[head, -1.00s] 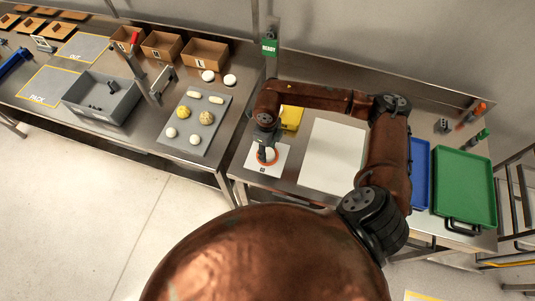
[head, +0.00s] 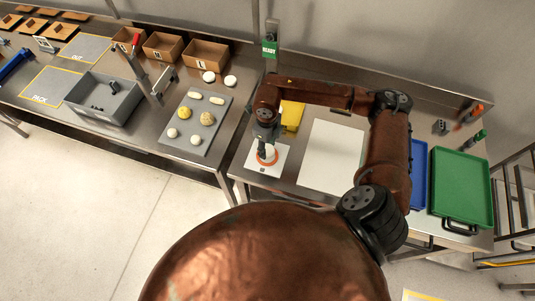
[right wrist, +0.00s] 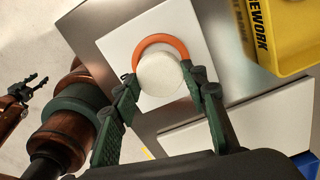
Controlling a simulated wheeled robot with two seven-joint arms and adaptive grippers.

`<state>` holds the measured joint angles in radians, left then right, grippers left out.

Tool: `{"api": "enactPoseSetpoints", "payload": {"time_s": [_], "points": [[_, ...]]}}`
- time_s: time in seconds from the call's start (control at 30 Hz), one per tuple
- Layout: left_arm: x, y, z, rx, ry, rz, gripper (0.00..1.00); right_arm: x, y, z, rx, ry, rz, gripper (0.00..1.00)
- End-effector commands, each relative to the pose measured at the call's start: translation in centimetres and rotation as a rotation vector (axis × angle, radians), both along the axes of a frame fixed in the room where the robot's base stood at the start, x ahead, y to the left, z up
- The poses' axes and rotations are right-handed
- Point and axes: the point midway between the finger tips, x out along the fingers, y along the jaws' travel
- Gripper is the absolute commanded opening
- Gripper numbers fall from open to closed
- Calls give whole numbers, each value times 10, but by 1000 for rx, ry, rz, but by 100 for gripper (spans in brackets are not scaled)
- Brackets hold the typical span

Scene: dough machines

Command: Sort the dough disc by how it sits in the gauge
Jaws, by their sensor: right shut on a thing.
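My right gripper (head: 266,149) is shut on the pale, round dough disc (right wrist: 159,74), with one finger on each side of it. The gauge is an orange ring (right wrist: 150,42) on a white square plate (right wrist: 122,38). In the right wrist view the disc overlaps the ring's lower part and covers it, off-centre. I cannot tell whether the disc touches the ring or hangs just above it. In the head view the orange gauge ring (head: 266,162) shows below the fingers. My left gripper (right wrist: 27,90) shows small at the left of the right wrist view, fingers apart, empty.
A yellow REWORK bin (head: 292,115) stands behind the gauge, with a white board (head: 332,157) to its right. Blue (head: 419,175) and green (head: 462,187) trays lie farther right. A grey board (head: 183,140) on the left table carries several dough pieces. A READY sign (head: 269,49) stands behind.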

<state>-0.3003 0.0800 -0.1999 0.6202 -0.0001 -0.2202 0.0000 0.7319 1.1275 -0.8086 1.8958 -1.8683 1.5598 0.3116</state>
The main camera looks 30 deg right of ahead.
Motion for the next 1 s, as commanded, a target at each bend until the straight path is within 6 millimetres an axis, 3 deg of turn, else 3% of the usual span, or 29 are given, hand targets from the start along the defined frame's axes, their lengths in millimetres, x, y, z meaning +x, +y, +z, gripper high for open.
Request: {"api": "enactPoseSetpoints", "payload": {"time_s": [0.5, 0.83, 1.0], "points": [[3, 0, 13, 0, -5, 0, 40, 0, 0, 25, -1, 0, 0, 17], [3, 0, 13, 0, -4, 0, 40, 0, 0, 26, 0, 0, 3, 17], [3, 0, 13, 0, -4, 0, 40, 0, 4, 30, 1, 0, 120, 17]]}}
